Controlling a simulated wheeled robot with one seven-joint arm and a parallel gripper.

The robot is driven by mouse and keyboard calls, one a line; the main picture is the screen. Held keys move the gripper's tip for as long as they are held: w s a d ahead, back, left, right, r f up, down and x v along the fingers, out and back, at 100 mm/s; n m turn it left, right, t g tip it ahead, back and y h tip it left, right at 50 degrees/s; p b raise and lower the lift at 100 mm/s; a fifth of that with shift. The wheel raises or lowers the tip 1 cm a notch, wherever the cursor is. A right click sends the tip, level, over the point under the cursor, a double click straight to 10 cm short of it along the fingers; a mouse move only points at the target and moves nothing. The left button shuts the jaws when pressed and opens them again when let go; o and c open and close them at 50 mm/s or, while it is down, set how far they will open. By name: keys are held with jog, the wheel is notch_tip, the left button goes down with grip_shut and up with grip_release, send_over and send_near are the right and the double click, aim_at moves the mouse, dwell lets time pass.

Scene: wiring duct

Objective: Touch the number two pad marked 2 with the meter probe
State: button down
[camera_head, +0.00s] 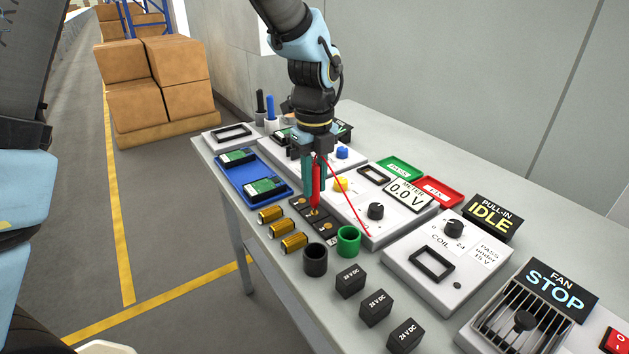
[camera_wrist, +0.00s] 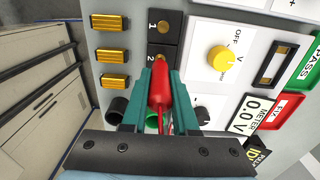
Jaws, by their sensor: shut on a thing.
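My gripper (camera_head: 313,182) is shut on the red meter probe (camera_head: 316,192) and holds it upright, tip down, over the black pad strip (camera_head: 327,230). In the wrist view, the probe (camera_wrist: 160,88) sits between the teal fingers. Pad 1 (camera_wrist: 164,28) shows clear of it, with a brass contact. Pad 2 (camera_wrist: 152,52) is just at the probe's tip, its contact partly covered. I cannot tell whether the tip touches it. The rest of the strip is hidden behind the probe in the wrist view. The meter display (camera_head: 406,194) reads 0.0 V.
A black cup (camera_head: 315,260) and a green cup (camera_head: 348,241) stand close in front. The meter box (camera_head: 385,232) with its knobs is to the right. A blue tray (camera_head: 228,182) with circuit boards lies behind left.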

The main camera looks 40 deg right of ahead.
aim_at(314, 165)
jog(key=shift+r, duration=0.1)
notch_tip(314, 165, up, 7)
jog(key=p, duration=0.6)
